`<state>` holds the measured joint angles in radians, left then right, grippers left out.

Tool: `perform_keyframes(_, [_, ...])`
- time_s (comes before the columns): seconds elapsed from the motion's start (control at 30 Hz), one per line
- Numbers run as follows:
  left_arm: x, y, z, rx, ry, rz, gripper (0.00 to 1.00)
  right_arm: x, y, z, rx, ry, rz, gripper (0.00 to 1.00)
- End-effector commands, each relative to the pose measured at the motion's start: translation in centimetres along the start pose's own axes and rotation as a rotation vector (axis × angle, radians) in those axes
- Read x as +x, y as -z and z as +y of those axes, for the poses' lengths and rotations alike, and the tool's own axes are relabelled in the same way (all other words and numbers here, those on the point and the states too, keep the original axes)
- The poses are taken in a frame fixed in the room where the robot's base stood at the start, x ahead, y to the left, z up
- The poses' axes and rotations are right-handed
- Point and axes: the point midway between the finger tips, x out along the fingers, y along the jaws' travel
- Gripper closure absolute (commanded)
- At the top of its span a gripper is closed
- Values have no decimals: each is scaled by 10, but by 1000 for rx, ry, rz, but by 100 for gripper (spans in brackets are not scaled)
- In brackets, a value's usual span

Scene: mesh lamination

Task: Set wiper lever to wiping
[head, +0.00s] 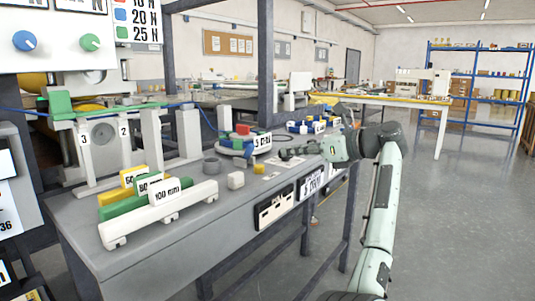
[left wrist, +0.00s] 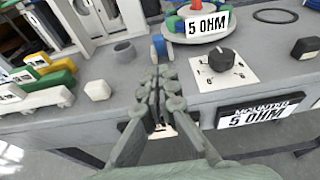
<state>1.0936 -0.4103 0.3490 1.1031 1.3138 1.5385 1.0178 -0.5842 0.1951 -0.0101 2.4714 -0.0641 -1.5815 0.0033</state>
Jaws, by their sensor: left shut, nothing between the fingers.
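My left gripper (head: 285,153) is shut and empty above the front part of the grey bench, its fingers pointing left. In the left wrist view the closed fingers (left wrist: 158,78) cover the middle of the bench edge. A small upright blue piece (left wrist: 158,46) stands just beyond the fingertips, apart from them as far as I can see. I cannot tell for sure whether it is the wiper lever. A black knob (left wrist: 222,59) on a white marked plate (left wrist: 240,76) is to the right of the fingers. A pale plate (left wrist: 165,131) is partly hidden behind the fingers. My right gripper is not in view.
A round stand with a 5 OHM label (left wrist: 207,27) is behind the knob. A grey ring (head: 211,166), a white block (head: 236,180) and long coloured bars, including a white 100 mm one (head: 160,214), are on the bench (head: 190,245). The floor (head: 440,230) at right is clear.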

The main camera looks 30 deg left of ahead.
Motion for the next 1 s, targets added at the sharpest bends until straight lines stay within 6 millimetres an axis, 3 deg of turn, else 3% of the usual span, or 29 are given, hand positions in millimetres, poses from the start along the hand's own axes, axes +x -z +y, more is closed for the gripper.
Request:
perform_keyframes(0.53, [85, -1, 1, 1, -4, -2, 100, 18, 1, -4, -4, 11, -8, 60])
perform_keyframes(0.7, [97, 0, 1, 1, -2, -2, 100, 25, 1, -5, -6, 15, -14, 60])
perform_keyframes(1.0, [99, 0, 0, 1, -1, -1, 100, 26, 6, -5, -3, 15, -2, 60])
